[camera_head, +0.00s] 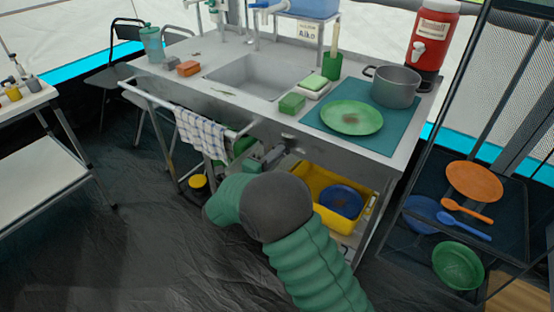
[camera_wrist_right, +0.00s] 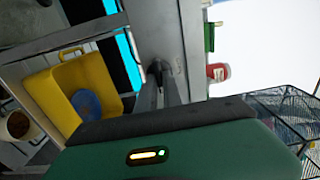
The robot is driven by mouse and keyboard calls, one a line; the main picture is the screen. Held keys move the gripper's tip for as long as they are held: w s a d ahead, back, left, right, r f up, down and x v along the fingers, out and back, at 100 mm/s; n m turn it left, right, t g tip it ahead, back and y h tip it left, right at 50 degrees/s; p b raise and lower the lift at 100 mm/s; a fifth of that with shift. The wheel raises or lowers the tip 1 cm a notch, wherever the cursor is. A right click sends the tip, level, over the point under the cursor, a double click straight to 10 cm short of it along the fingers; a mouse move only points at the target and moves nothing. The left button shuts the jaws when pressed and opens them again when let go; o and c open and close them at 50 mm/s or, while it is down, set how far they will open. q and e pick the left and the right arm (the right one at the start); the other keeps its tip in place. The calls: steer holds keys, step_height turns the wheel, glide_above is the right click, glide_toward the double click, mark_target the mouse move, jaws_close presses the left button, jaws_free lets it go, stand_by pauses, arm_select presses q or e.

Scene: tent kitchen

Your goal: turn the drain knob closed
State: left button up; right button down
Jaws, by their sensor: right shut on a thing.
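The drain knob (camera_head: 288,137) is a small dark knob on the front panel of the metal sink table, below the basin. In the right wrist view the knob (camera_wrist_right: 155,68) is dark and sits between the tips of my two grey fingers. My right gripper (camera_head: 273,154) reaches up to the panel from below and is shut on the knob; its fingers also show in the right wrist view (camera_wrist_right: 158,78). The knob's exact angle is mostly hidden by the fingers. My left gripper is not in view.
The sink basin (camera_head: 249,77) is above the panel. A checked towel (camera_head: 201,134) hangs on the front rail to the left. A yellow bin (camera_head: 318,184) with a blue plate stands below. A green plate (camera_head: 351,118) and pot (camera_head: 396,87) are on the tabletop. A mesh shelf (camera_head: 500,215) stands right.

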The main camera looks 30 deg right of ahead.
steer(key=shift+s+f, duration=0.1)
steer(key=shift+f, duration=0.2)
steer(key=c, duration=1.5)
jaws_free()
steer(key=shift+r, duration=0.15)
steer(key=p+v, duration=0.3)
steer(key=v, duration=1.4)
steer(key=shift+p, duration=0.3)
steer(key=shift+w, duration=0.25)
